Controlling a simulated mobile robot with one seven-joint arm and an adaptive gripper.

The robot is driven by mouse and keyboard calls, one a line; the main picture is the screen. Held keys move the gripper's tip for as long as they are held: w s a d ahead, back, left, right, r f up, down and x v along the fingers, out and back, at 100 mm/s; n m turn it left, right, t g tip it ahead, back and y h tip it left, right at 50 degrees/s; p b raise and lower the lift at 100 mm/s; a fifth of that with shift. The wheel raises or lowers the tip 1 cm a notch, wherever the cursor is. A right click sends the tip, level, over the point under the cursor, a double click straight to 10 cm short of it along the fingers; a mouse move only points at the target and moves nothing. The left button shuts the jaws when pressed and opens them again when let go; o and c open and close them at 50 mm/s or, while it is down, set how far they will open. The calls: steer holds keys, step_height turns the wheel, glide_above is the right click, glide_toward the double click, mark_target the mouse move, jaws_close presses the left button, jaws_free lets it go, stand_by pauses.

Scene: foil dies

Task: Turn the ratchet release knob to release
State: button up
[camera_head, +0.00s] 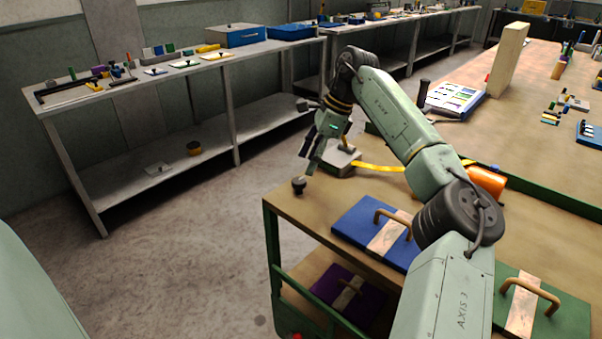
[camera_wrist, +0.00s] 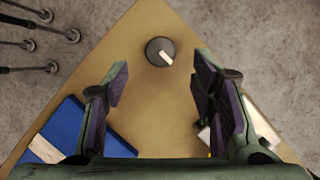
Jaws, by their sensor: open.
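The ratchet release knob (camera_head: 299,184) is a small dark round knob at the near-left corner of the wooden bench top. In the wrist view the knob (camera_wrist: 160,51) shows from above, with a pale pointer mark aimed to the lower right. My gripper (camera_head: 306,163) hangs above the bench, over and close to the knob. In the wrist view my gripper (camera_wrist: 160,85) is open, its two dark-padded fingers wide apart. The knob lies ahead of the fingertips, roughly midway between them, and nothing is held.
A blue board with a handle (camera_head: 352,222) lies on the bench. A grey block (camera_head: 339,160) with a yellow strap (camera_head: 378,168) and an orange roll (camera_head: 487,181) lie behind. A green-framed shelf below holds a purple board (camera_head: 336,290). Open floor (camera_head: 190,240) lies left of the bench.

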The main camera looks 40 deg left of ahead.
mark_target(299, 180)
steer(key=p+x, duration=0.1)
steer(key=x, duration=0.5)
steer(key=shift+c, duration=0.2)
steer(key=c, duration=1.1)
